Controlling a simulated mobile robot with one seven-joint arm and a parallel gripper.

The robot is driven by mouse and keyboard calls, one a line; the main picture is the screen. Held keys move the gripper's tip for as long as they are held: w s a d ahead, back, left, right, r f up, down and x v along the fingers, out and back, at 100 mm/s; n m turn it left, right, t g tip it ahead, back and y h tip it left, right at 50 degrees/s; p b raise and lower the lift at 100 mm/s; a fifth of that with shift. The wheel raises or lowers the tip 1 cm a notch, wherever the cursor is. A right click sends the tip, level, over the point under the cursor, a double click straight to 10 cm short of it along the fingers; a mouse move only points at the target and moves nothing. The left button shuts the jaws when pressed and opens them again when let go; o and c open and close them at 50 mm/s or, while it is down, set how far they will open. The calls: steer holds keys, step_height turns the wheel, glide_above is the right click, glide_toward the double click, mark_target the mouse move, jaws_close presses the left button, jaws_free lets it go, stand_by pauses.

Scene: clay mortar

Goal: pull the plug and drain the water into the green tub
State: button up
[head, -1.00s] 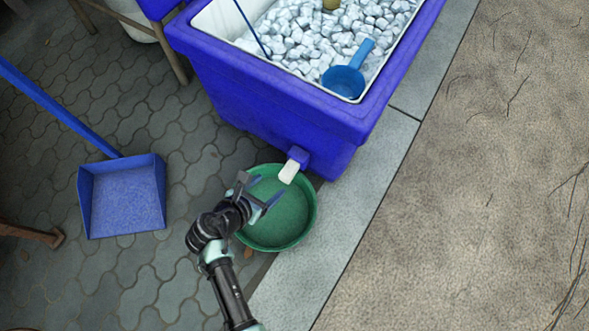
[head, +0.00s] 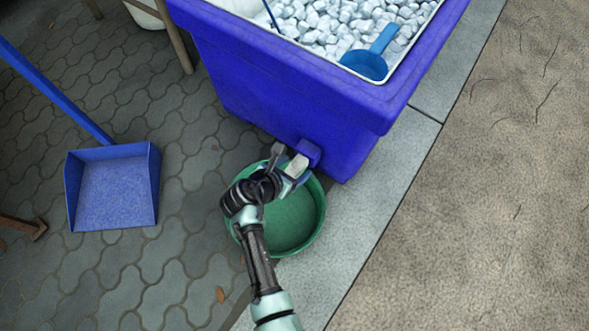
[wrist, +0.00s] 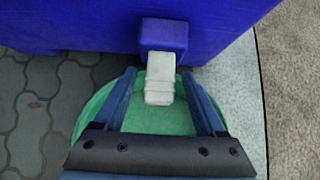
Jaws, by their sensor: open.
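The white plug (wrist: 160,80) sits in the blue drain spout (wrist: 163,36) low on the blue ice chest (head: 290,95). The plug also shows in the head view (head: 297,166). My gripper (wrist: 160,85) is open, with one finger on each side of the plug's outer end and a gap on both sides. In the head view my gripper (head: 289,170) is at the spout, partly hiding the plug. The green tub (head: 300,225) stands on the ground below the spout and my gripper. Its visible floor looks empty.
White ice lumps (head: 330,30) fill the chest, with a blue scoop (head: 368,64) on them. A blue dustpan (head: 115,190) with a long handle lies on the paving at left. A kerb (head: 375,205) and bare sandy ground are at right.

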steer(key=shift+w+d+f, duration=0.1)
steer(key=shift+w+f, duration=0.05)
steer(key=shift+c, duration=0.3)
jaws_close()
stand_by(1.1)
